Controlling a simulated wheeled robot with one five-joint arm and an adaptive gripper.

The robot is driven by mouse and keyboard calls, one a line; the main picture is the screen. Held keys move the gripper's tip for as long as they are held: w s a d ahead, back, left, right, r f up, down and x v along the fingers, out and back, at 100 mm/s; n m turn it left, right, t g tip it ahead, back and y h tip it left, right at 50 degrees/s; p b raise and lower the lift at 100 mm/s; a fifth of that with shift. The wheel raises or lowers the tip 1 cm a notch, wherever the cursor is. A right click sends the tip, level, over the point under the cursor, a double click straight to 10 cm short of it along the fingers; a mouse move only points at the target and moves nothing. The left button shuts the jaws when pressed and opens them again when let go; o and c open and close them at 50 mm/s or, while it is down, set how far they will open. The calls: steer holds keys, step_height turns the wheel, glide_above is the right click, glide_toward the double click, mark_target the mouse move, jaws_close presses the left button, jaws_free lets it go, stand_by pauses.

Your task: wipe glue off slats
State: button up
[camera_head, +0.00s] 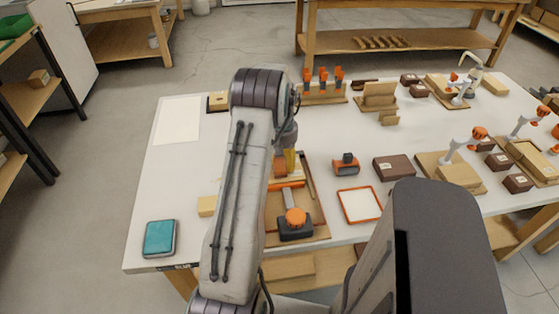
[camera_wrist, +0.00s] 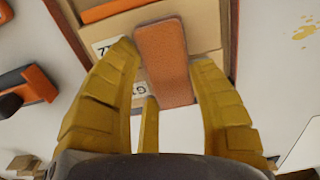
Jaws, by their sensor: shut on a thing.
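In the wrist view, my gripper's yellow fingers (camera_wrist: 165,80) are closed around a flat, rounded, orange-brown pad (camera_wrist: 163,55). Behind the pad are pale wooden slats (camera_wrist: 205,22) inside a brown wooden frame. White labels with dark letters show beside and under the pad; the lettering is only partly readable. I cannot tell whether the pad touches the slats. In the head view, my gripper (camera_head: 290,160) shows as a bit of yellow over the wooden tray (camera_head: 318,230), partly hidden by my arm. Yellow splashes (camera_wrist: 305,28), perhaps glue, lie on the white surface in the wrist view.
An orange-and-black clamp (camera_head: 295,222) stands at the tray's front. An orange-rimmed white tray (camera_head: 360,205), a black-and-orange tool (camera_head: 345,163) and a brown box (camera_head: 394,168) lie to the right. A teal box (camera_head: 160,238) sits at the front left. The bench's left side is mostly clear.

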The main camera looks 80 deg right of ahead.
mark_target(300, 165)
steer(key=shift+s+d, duration=0.35)
steer(key=shift+s, duration=0.55)
steer(key=shift+s, duration=0.15)
steer(key=shift+s+d+p, duration=0.3)
steer(key=shift+s+d, duration=0.1)
steer(key=shift+s, duration=0.45)
steer(key=shift+s, duration=0.15)
steer(key=shift+s+d+p, duration=0.3)
steer(key=shift+s+d, duration=0.05)
steer(key=shift+s, duration=0.5)
steer(key=shift+w, duration=0.2)
steer(key=shift+w+a+f+b, duration=0.1)
steer(key=shift+w+a+b, duration=0.1)
steer(key=shift+w, duration=0.25)
steer(key=shift+w+a+b, duration=0.2)
steer(key=shift+w, duration=0.25)
steer(key=shift+w, duration=0.1)
